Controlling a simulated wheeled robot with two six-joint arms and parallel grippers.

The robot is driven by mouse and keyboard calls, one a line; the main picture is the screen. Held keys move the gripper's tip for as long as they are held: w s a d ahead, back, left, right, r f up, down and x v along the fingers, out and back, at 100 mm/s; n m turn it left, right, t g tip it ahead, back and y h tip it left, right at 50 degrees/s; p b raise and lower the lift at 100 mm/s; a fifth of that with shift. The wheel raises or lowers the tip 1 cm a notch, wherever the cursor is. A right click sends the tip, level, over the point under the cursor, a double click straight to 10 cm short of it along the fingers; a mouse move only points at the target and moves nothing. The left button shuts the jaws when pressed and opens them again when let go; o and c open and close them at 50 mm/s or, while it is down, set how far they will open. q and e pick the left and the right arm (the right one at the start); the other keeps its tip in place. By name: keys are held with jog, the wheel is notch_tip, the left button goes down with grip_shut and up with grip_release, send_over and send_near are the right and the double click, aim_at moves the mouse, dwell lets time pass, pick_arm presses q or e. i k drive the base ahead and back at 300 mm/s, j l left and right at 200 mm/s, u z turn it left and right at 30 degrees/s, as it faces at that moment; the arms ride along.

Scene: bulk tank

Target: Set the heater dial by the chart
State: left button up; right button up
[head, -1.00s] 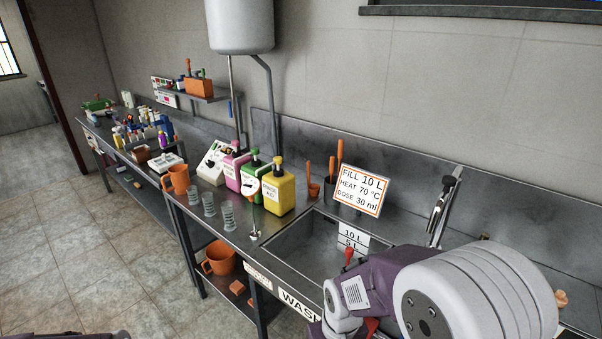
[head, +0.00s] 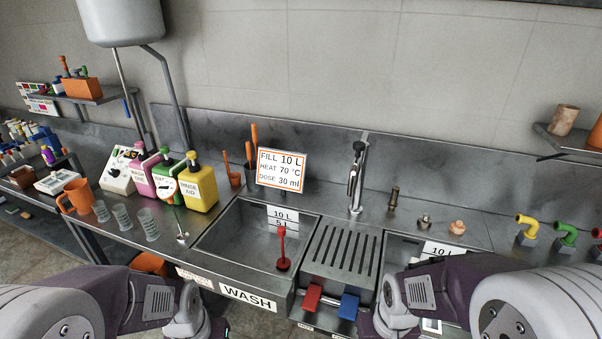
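The sign with an orange border (head: 281,170) stands behind the left sink basin and reads FILL 10 L, HEAT 70 °C, DOSE 30 ml. A white sloped box (head: 117,170) with a dark round mark on its face stands left of the bottles. It may hold the heater dial, but its pointer and markings are too small to read. My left arm (head: 160,305) comes in at the lower left and my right arm (head: 440,298) at the lower right. Neither gripper shows, and neither arm is near the box.
Pink, green and yellow bottles (head: 201,187) stand right of the box. An orange jug (head: 75,197) and clear measuring cups (head: 148,224) stand in front. A red plunger (head: 282,250) is in the left basin (head: 232,240). Red (head: 311,297) and blue (head: 348,306) blocks stick out in front.

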aim_at(113, 172)
jog(key=i+j, duration=0.15)
jog(key=j, duration=0.4)
jog(key=i+j, duration=0.15)
jog(key=j, duration=0.35)
jog(key=i+j+u, duration=0.1)
jog(key=j, duration=0.45)
jog(key=i+j, duration=0.15)
jog(key=j, duration=0.35)
jog(key=i+j+u, duration=0.1)
jog(key=j, duration=0.45)
jog(key=i+j, duration=0.25)
jog(key=j, duration=0.25)
jog(key=i+j, duration=0.15)
jog(key=j, duration=0.35)
jog(key=i+j+u, duration=0.1)
jog(key=j, duration=0.4)
jog(key=i, duration=0.1)
